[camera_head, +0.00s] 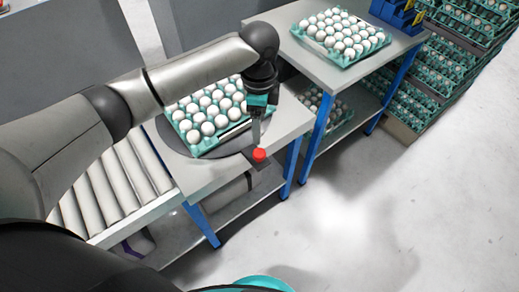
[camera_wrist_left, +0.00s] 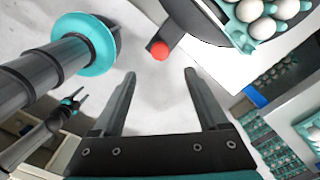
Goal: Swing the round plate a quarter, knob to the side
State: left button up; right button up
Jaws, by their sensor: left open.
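The round plate (camera_head: 166,132) is dark grey and lies flat on the table under a teal tray of white eggs (camera_head: 196,150). Its red knob (camera_head: 259,154) sits on a short dark arm at the table's front edge, pointing toward the lower right. My left gripper (camera_head: 257,130) points down just above the knob, open and empty. In the left wrist view the knob (camera_wrist_left: 160,50) lies just beyond and between the tips of the open fingers (camera_wrist_left: 158,75), apart from both. My right gripper (camera_wrist_left: 76,98) seems to show small at the left there; its jaws are unclear.
A roller conveyor (camera_head: 105,190) adjoins the table on the left. A second table (camera_head: 320,75) with another egg tray (camera_head: 340,55) stands at the back right. Stacked egg trays (camera_head: 440,70) stand farther right. The floor (camera_head: 400,200) at the front right is clear.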

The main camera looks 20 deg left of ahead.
aim_at(259, 153)
pick_arm(q)
notch_tip(259, 153, down, 11)
jog(key=b, duration=0.2)
jog(key=shift+f+b, duration=0.2)
jog(key=shift+b, duration=0.15)
jog(key=shift+c, duration=0.4)
grip_shut()
dwell(0.7)
